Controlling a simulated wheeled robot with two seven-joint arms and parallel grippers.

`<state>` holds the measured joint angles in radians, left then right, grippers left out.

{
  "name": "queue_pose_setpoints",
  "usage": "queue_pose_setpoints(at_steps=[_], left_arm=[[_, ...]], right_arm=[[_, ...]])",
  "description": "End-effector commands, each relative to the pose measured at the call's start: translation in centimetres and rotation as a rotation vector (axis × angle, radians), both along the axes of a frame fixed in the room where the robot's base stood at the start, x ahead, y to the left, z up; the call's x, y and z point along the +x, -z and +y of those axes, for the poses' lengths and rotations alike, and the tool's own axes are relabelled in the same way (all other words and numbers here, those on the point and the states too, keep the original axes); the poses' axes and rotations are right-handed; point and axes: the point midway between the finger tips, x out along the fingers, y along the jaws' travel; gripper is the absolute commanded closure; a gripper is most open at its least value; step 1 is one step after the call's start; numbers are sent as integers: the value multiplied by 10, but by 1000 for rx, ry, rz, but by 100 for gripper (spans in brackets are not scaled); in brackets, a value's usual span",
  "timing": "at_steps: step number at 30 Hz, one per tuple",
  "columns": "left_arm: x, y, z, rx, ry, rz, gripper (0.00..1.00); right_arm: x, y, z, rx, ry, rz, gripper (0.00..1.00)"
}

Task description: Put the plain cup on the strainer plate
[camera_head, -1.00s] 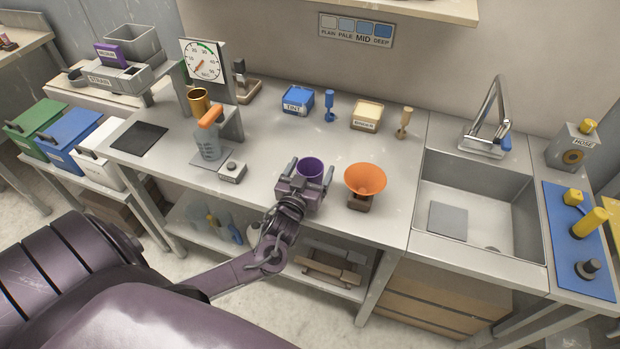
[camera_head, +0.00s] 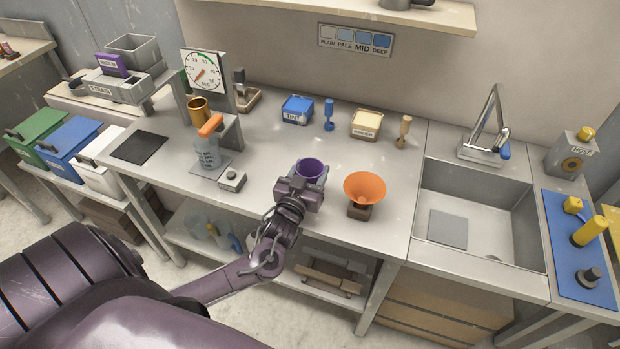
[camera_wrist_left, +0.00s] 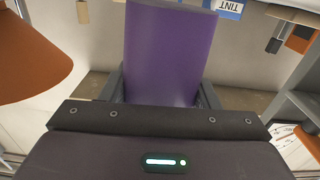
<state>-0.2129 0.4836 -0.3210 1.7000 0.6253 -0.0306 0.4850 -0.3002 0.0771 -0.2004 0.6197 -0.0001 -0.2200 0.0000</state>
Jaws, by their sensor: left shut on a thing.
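A plain purple cup (camera_head: 312,168) is upright over the front middle of the grey bench. My left gripper (camera_head: 308,177) is shut on it from the front side. In the left wrist view the purple cup (camera_wrist_left: 168,55) fills the space between the two fingers. I cannot tell whether the cup's base touches the bench. A grey unit labelled STRAIN (camera_head: 105,88) stands at the far left, with a small purple block on it. A separate strainer plate is not clear at this size. My right gripper is not in view.
A measuring jug (camera_head: 208,152), a small grey box (camera_head: 232,179) and a dial (camera_head: 203,72) are to the left. A sink (camera_head: 478,210) is at the right. A dark mat (camera_head: 140,146) lies at the bench's left end.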

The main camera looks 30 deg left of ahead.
Motion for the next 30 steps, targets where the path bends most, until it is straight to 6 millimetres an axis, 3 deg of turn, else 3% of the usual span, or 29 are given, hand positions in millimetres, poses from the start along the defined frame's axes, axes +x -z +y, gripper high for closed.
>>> queue_pose_setpoints(at_steps=[9,16,24,30], left_arm=[[-1,-91,0,0,1,-6,70],[0,-144,0,1,1,-5,70],[0,-169,0,0,-1,-1,70],[-6,-162,-9,6,19,4,70]], right_arm=[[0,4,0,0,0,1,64],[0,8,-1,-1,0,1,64],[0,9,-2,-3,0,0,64],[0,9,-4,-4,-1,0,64]])
